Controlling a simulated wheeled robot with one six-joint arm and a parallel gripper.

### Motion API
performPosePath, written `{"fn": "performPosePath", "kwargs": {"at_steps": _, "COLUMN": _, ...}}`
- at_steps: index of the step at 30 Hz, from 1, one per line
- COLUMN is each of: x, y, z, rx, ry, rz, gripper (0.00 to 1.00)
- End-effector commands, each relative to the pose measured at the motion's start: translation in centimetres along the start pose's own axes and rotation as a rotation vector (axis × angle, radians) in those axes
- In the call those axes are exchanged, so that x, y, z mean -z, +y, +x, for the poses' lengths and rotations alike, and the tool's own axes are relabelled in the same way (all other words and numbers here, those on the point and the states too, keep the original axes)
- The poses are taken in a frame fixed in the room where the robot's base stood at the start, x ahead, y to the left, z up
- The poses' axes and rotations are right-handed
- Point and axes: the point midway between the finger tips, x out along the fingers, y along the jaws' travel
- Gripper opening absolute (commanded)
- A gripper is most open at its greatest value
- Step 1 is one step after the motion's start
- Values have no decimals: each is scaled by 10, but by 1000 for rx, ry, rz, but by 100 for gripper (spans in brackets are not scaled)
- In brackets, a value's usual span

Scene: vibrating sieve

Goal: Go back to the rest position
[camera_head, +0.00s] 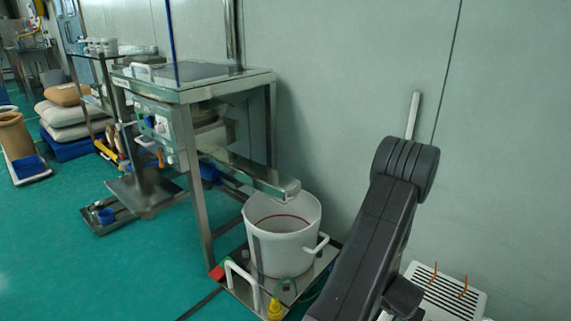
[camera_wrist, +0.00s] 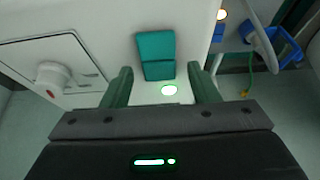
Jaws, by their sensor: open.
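My gripper (camera_wrist: 160,78) shows in the wrist view with its two dark green fingers spread apart and nothing held between them. A teal block (camera_wrist: 155,55) shows just beyond the fingertips against a pale surface, apart from them as far as I can tell. A bright round light (camera_wrist: 169,90) glows between the fingers. In the head view only my dark arm shows, at the right front; the gripper itself is not visible there.
A steel sieve frame (camera_head: 190,95) stands by the wall, its chute (camera_head: 255,172) over a white bucket (camera_head: 285,255). A vented white unit (camera_head: 445,295) is right of my arm. Sacks (camera_head: 75,125) lie at the back left. The green floor (camera_head: 90,275) at left front is clear.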

Motion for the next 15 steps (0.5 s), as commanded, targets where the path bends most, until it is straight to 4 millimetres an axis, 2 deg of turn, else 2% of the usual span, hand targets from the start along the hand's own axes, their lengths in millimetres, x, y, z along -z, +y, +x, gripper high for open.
{"fn": "performPosePath", "kwargs": {"at_steps": 10, "x": 0, "y": 0, "z": -1, "rx": 1, "ry": -2, "rz": 1, "gripper": 55}}
{"fn": "performPosePath", "kwargs": {"at_steps": 15, "x": 0, "y": 0, "z": -12, "rx": -4, "ry": 3, "rz": 2, "gripper": 55}}
